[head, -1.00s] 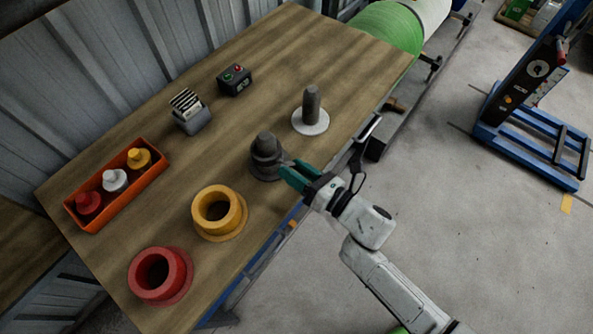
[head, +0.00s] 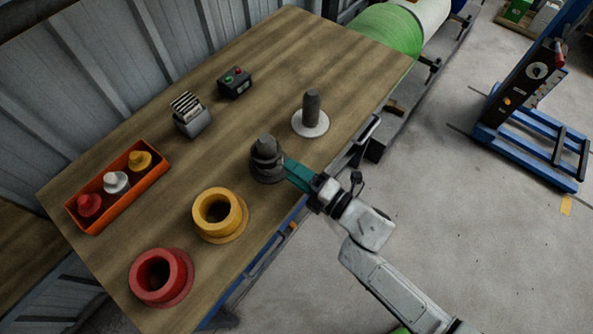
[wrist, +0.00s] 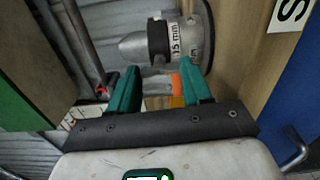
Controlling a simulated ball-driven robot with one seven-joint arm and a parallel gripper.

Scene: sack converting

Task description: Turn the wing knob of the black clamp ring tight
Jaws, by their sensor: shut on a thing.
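A dark grey stepped post (head: 266,172) stands on the bench, with the black clamp ring (head: 267,158) around its upper part. In the wrist view the black clamp ring (wrist: 158,40) is a dark band around a grey cylinder, beside a white size label ending in "5 mm". My gripper (head: 287,168) reaches the ring from the right in the head view. In the wrist view the teal fingers of my gripper (wrist: 161,72) stand on either side of the ring's near edge, shut on the wing knob. The knob is small and dark and hard to make out between the fingertips.
A yellow flanged sleeve (head: 238,230) and a red one (head: 182,283) stand front left. A grey post on a white disc (head: 316,130) stands to the right. An orange tray (head: 117,205), a card holder (head: 193,123) and a button box (head: 235,83) lie behind.

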